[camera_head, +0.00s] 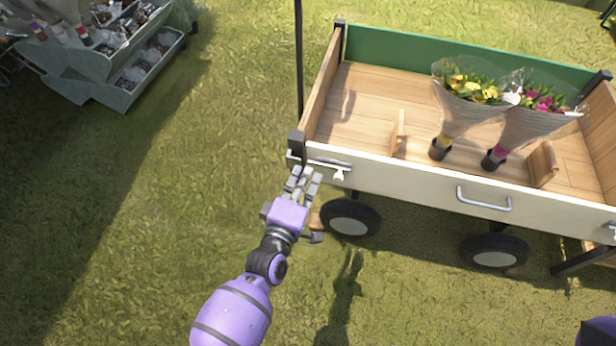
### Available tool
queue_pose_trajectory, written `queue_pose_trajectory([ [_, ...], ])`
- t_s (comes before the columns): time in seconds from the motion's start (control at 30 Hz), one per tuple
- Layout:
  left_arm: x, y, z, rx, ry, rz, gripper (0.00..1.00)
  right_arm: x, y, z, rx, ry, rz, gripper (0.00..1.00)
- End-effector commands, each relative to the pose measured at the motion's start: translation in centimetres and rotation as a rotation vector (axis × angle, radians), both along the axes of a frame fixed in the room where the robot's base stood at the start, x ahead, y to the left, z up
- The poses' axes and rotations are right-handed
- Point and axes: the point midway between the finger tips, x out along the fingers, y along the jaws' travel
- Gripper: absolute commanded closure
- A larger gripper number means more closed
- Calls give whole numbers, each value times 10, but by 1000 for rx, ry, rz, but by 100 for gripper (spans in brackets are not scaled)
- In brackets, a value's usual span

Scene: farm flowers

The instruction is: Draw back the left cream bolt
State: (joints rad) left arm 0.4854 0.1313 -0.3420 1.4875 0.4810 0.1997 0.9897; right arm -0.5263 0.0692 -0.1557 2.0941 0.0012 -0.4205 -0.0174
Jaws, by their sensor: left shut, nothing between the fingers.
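The left cream bolt (331,163) is a small metal bar with a pale knob hanging from it, at the left end of the wagon's cream side panel (414,183). The bar lies along the panel, close to the dark corner post (297,142). My left gripper (307,174) is shut and empty, just left of the knob and in front of the panel's left end. I cannot tell whether its fingertips touch the panel or the bolt. My right gripper is out of view.
The wooden wagon holds two wrapped bouquets, one yellow (466,95) and one pink (532,112). A metal handle (484,204) sits mid-panel. Black wheels (349,218) stand below. The grass between is clear.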

Motion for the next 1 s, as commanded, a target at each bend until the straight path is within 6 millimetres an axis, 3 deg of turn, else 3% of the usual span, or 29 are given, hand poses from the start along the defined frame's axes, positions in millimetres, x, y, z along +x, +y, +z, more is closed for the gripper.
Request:
queue_pose_trajectory([
  [0.07, 2, 2, 2, 0, 0, 1, 100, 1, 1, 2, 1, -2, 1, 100],
  [0.3, -54, 25, 3, 1, 2, 0, 100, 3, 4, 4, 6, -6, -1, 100],
  [0.5, -81, 36, 4, 1, 1, 0, 100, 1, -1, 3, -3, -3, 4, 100],
  [1.0, -91, 40, 5, 0, -1, 1, 100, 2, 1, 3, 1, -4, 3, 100],
])
